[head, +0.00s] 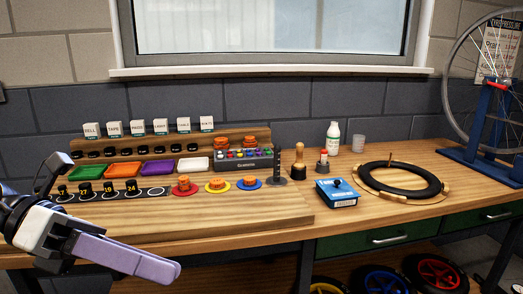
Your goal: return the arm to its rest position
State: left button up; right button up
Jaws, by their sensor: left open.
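My left gripper (165,271) comes in from the left edge. It is open and empty, in front of and above the front left edge of the wooden bench (240,216). Its long pale finger points to the lower right, and it touches nothing that I can see. My right gripper does not show in the head view.
A wooden organiser board with coloured trays (160,167) and orange-topped pieces (218,184) stands behind the gripper. To the right are a blue box (337,192), a white bottle (332,138), a black tyre (400,194) and a wheel stand (490,145). The front left bench strip is bare.

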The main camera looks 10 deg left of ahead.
pick_arm(q)
jog(key=w+d+f+n+t+h, duration=0.3)
jog(key=w+n+t+h, duration=0.3)
jog(key=n+t, duration=0.65)
jog(key=w+a+f+n+t+y+p, duration=0.1)
jog(key=w+a+f+n+t+y, duration=0.1)
jog(key=f+n+y, duration=0.65)
jog(key=w+a+f+n+t+y, duration=0.15)
jog(key=f+n+y, duration=0.35)
jog(key=f+n, duration=0.55)
jog(key=s+d+f+n+g+y, duration=0.1)
jog(key=s+f+n+g, duration=0.3)
jog(key=s+f, duration=0.5)
jog(key=s+d+f+n+g+y, duration=0.1)
jog(key=s+f+n+g+y, duration=0.2)
jog(key=s+f+n, duration=0.3)
jog(key=s+f+g, duration=0.1)
jog(key=s+f, duration=0.2)
jog(key=f, duration=0.3)
jog(key=shift+s+d+f+p, duration=0.3)
jog(key=shift+f+p, duration=0.05)
